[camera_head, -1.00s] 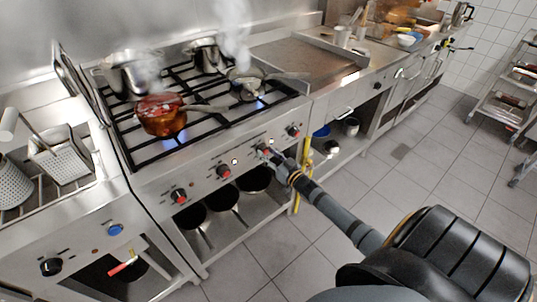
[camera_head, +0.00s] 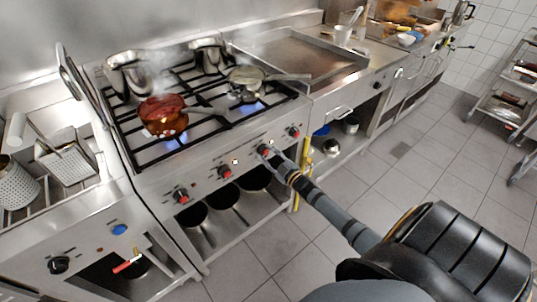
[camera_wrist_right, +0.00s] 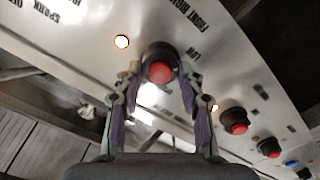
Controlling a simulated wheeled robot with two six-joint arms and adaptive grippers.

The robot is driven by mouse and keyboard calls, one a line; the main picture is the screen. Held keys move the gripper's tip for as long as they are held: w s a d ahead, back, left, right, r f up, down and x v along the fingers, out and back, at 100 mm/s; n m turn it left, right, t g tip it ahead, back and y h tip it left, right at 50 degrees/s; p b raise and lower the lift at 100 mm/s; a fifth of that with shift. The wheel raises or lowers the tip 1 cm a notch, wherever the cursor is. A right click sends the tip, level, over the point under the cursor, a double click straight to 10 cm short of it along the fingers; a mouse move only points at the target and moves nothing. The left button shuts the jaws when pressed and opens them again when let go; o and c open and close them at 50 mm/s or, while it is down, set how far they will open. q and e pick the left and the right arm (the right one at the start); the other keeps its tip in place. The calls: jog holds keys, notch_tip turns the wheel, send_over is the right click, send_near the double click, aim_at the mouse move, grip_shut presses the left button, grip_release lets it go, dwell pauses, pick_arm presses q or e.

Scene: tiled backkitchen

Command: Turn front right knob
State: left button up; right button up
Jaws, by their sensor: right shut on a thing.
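The front right knob is a red-faced knob (camera_head: 263,150) on the stove's steel front panel. In the right wrist view the knob (camera_wrist_right: 160,72) sits between my fingertips, below the printed words "FRONT RIGHT". My right gripper (camera_head: 272,156) is shut on it, with one finger (camera_wrist_right: 128,90) on each side. My left gripper is not in view.
Other red knobs (camera_head: 224,171) line the panel on both sides. A red pot (camera_head: 163,116) and a pan (camera_head: 247,77) stand on the grates, with blue flames below. An open shelf with dark pans (camera_head: 222,197) lies under the panel. Tiled floor (camera_head: 400,165) is clear.

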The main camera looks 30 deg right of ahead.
jog(key=shift+n, duration=1.1)
jog(key=o, duration=1.2)
jog(key=shift+s+f, duration=0.1)
jog(key=shift+s, duration=0.2)
jog(key=s, duration=0.7)
jog(key=s+d, duration=0.1)
jog(key=s, duration=0.3)
jog(key=shift+s, duration=0.2)
